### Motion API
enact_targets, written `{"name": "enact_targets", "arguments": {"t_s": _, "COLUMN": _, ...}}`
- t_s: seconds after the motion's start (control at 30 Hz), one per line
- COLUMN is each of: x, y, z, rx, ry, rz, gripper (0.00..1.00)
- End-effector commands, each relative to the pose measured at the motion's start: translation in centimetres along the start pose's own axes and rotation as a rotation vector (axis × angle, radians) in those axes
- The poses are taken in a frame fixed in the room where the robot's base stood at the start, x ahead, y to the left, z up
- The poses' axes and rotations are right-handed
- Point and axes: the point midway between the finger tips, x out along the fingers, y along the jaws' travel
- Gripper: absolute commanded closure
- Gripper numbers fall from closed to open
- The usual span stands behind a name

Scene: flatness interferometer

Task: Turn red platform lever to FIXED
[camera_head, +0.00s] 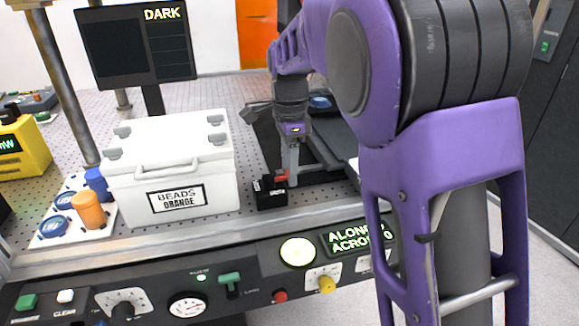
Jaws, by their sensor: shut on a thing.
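The red platform lever (281,178) shows as a small red piece at the top of a small black block (271,195) with white lettering too small to read. The block stands near the front edge of the perforated table, right of the white box. My gripper (289,178) points down from my purple arm and is shut on the red lever. The fingers hide part of the lever, so its exact angle cannot be told.
A white box (190,165) labelled BEADS ORANGE stands close on the left. Orange and blue cylinders (89,211) sit on a white plate further left. A dark rail frame (325,155) lies behind the gripper. A control panel (240,285) runs along the front.

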Motion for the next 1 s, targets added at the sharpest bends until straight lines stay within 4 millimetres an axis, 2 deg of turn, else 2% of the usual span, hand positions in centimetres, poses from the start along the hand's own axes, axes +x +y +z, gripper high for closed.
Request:
{"name": "enact_targets", "arguments": {"t_s": 0.27, "x": -0.2, "y": -0.2, "z": 0.0, "rx": -0.042, "ry": 0.0, "rz": 0.001, "gripper": 1.0}}
{"name": "enact_targets", "arguments": {"t_s": 0.43, "x": -0.4, "y": -0.6, "z": 0.0, "rx": -0.131, "ry": 0.0, "rz": 0.001, "gripper": 1.0}}
{"name": "enact_targets", "arguments": {"t_s": 1.0, "x": -0.4, "y": -2.9, "z": 1.0, "rx": -0.651, "ry": -0.001, "rz": 0.0, "gripper": 1.0}}
